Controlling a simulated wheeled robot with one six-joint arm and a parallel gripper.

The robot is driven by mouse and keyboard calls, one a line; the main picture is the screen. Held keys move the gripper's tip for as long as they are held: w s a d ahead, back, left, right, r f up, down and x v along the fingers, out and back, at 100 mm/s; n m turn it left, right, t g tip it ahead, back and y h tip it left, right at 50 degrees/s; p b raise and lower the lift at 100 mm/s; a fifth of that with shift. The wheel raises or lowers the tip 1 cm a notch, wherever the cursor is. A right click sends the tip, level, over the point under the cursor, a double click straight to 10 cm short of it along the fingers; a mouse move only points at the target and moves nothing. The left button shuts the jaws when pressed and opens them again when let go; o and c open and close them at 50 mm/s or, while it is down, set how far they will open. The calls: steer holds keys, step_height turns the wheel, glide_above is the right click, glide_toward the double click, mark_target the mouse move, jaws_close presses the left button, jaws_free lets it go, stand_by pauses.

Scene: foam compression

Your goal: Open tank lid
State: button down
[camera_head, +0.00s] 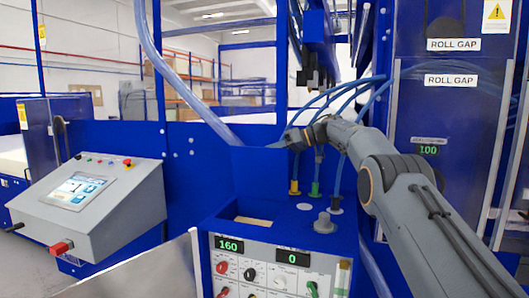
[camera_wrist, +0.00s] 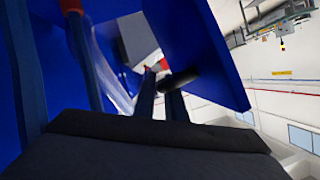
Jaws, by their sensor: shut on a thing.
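The control unit (camera_head: 222,240) is a blue box with a grey front panel. An opening in its top (camera_head: 252,221) shows pale tan material inside. A blue panel (camera_head: 258,172), which looks like the raised tank lid, stands upright behind the opening. My gripper (camera_head: 292,140) is at the panel's top right edge; its fingers are small and partly hidden there. In the wrist view, my gripper (camera_wrist: 160,88) is shut at a black handle (camera_wrist: 180,79) beside a tilted blue panel (camera_wrist: 200,45), apparently the lid. The exact contact is hard to see.
Blue hoses run down to yellow, green and dark fittings (camera_head: 294,187) right of the panel. A grey knob (camera_head: 324,223) stands on the box top. My arm spans the right side. A grey touchscreen console (camera_head: 90,205) stands at left.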

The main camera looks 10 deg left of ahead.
steer(key=shift+w, duration=0.1)
stand_by(0.3)
steer(key=c, duration=1.8)
jaws_free()
steer(key=shift+a, duration=0.1)
steer(key=shift+d, duration=0.2)
steer(key=b+v, duration=0.3)
steer(key=v, duration=0.4)
steer(key=shift+d+r, duration=0.15)
steer(key=shift+d, duration=0.1)
steer(key=shift+r, duration=0.1)
